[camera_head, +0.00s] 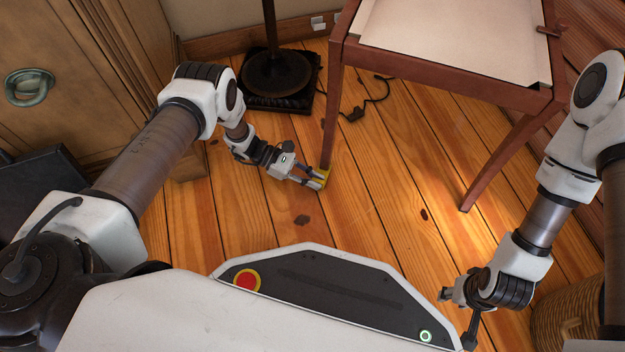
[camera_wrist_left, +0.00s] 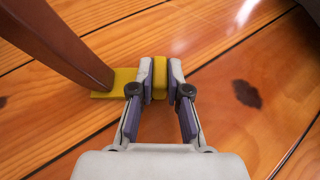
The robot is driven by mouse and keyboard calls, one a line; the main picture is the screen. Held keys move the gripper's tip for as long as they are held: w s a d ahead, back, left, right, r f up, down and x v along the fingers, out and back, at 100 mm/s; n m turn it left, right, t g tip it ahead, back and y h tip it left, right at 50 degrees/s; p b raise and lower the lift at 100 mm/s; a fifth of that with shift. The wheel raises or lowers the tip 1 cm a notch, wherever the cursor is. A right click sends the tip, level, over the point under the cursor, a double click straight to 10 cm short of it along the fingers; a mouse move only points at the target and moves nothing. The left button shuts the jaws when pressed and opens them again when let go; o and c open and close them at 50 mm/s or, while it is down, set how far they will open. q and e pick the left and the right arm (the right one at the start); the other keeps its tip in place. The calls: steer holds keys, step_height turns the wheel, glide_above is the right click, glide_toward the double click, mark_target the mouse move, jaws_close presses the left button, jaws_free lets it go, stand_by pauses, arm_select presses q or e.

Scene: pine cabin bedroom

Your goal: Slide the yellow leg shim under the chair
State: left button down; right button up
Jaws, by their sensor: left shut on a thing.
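The yellow leg shim (camera_head: 326,174) lies on the floor at the foot of the chair's near left leg. In the left wrist view the shim (camera_wrist_left: 160,75) has a raised block and a flat plate. My left gripper (camera_head: 319,180) is shut on the block; its fingers (camera_wrist_left: 160,82) press both sides. The plate reaches left to the leg's foot (camera_wrist_left: 98,72), with yellow showing on both sides of it. I cannot tell whether the leg rests on the plate. The chair (camera_head: 440,85) is dark red wood with a cream seat. My right gripper (camera_head: 457,314) is open and empty.
A dark floor stand (camera_head: 275,80) stands behind my left gripper, with a black cable (camera_head: 370,103) near the chair. A wooden cabinet (camera_head: 70,75) is at left and a wicker basket (camera_head: 560,310) at lower right. The plank floor before the chair is clear.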

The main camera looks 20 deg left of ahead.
arm_select(q)
steer(key=shift+w, duration=0.25)
arm_select(e)
steer(key=shift+f, duration=0.15)
arm_select(q)
steer(key=c, duration=1.1)
jaws_free()
steer(key=shift+o, duration=0.2)
steer(key=shift+a, duration=0.1)
steer(key=v, duration=1.1)
steer(key=shift+a+r, duration=0.25)
steer(key=shift+a, duration=0.1)
